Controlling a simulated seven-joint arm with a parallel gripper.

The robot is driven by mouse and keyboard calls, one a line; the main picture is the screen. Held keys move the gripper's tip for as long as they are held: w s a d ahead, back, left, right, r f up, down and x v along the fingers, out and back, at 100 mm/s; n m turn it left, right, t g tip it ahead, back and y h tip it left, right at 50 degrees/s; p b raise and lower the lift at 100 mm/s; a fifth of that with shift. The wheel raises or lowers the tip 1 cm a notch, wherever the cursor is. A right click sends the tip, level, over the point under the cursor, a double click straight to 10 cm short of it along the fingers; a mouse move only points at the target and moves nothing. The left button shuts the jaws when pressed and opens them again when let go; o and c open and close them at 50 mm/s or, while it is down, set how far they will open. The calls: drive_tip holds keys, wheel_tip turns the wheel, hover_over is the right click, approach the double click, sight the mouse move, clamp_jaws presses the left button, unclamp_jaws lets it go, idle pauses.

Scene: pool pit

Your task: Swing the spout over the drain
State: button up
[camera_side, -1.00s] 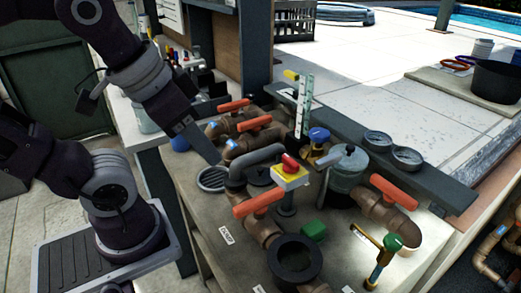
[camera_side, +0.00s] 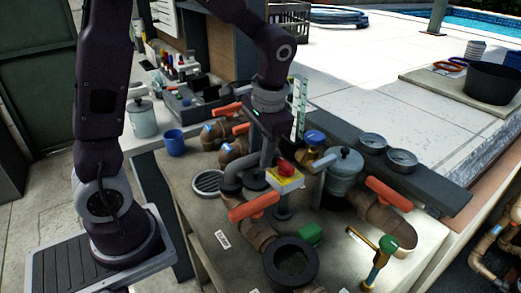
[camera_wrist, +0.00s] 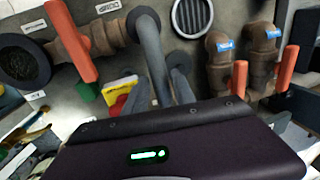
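The spout is a grey bent pipe (camera_side: 233,174) on the work top; in the wrist view (camera_wrist: 152,52) it runs up the middle. The drain, a round slotted grate (camera_side: 207,182), lies left of the spout's outer bend; it also shows at the top of the wrist view (camera_wrist: 191,15). The bend is beside the drain, not over it. My gripper (camera_side: 267,153) points down at the spout's inner part. In the wrist view its grey fingers (camera_wrist: 161,93) stand apart, with the spout between them. Contact cannot be told. My gripper hides the spout's inner end.
A yellow box with a red button (camera_side: 285,175) stands close right of my gripper. Orange-handled valves (camera_side: 253,207) stand in front and behind. A blue cup (camera_side: 174,143) is at the left. A grey-lidded pot (camera_side: 345,170) and gauges (camera_side: 387,150) are at the right.

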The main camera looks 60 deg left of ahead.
clamp_jaws()
idle(1.4)
